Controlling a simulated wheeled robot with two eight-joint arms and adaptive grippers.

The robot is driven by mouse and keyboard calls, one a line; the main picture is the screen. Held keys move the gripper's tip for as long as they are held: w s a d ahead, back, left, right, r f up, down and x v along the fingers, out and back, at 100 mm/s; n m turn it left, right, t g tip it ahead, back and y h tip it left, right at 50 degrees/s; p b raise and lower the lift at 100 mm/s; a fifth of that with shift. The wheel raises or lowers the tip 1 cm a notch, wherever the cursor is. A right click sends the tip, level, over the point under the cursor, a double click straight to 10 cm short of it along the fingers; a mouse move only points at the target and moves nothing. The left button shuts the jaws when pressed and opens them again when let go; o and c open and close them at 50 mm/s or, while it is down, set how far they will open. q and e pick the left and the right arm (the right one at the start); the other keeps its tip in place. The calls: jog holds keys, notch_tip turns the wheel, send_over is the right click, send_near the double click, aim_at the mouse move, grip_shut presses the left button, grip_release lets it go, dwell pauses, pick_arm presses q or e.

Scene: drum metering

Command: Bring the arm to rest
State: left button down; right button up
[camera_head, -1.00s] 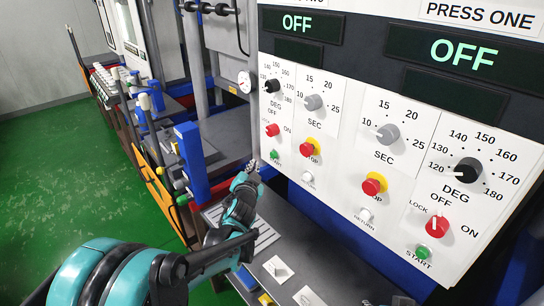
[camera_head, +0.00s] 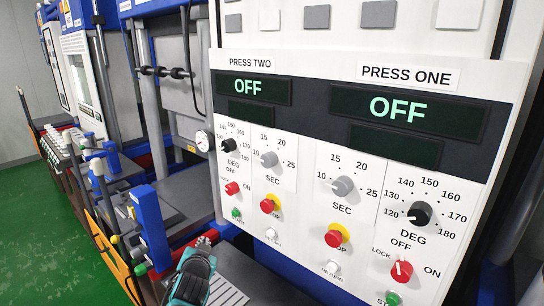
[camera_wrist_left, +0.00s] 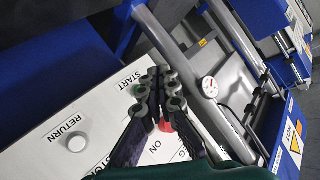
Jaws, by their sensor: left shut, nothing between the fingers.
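My left gripper (camera_head: 207,240) is at the bottom of the head view, in front of the lower left part of the press control panel (camera_head: 300,190). It is shut and empty. In the left wrist view its fingers (camera_wrist_left: 158,78) lie together, over the corner of the panel with the START, ON and RETURN labels. A red knob (camera_wrist_left: 166,126) shows partly behind the fingers there. In the head view the red lock knob (camera_head: 232,188) and the green start button (camera_head: 236,212) of press two are uncovered beside the gripper. My right gripper is in neither view.
Both displays, press two (camera_head: 253,87) and press one (camera_head: 418,110), read OFF. A pressure gauge (camera_head: 203,141) sits left of the panel. Blue and grey machines (camera_head: 150,225) stand at the left. Green floor (camera_head: 40,250) is free at the far left.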

pick_arm(q)
jog(key=s+d+f+n+g+h, duration=0.1)
jog(key=s+f+g, duration=0.1)
jog(key=s, duration=0.7)
jog(key=s+d+f+n+g, duration=0.1)
jog(key=s+f, duration=0.3)
jog(key=s, duration=0.5)
jog(key=s+d+f+n+g+h, duration=0.1)
jog(key=s+d+f+g, duration=0.2)
jog(key=s, duration=0.6)
jog(key=shift+g+h, duration=0.3)
jog(key=shift+g, duration=0.1)
jog(key=shift+f, duration=0.1)
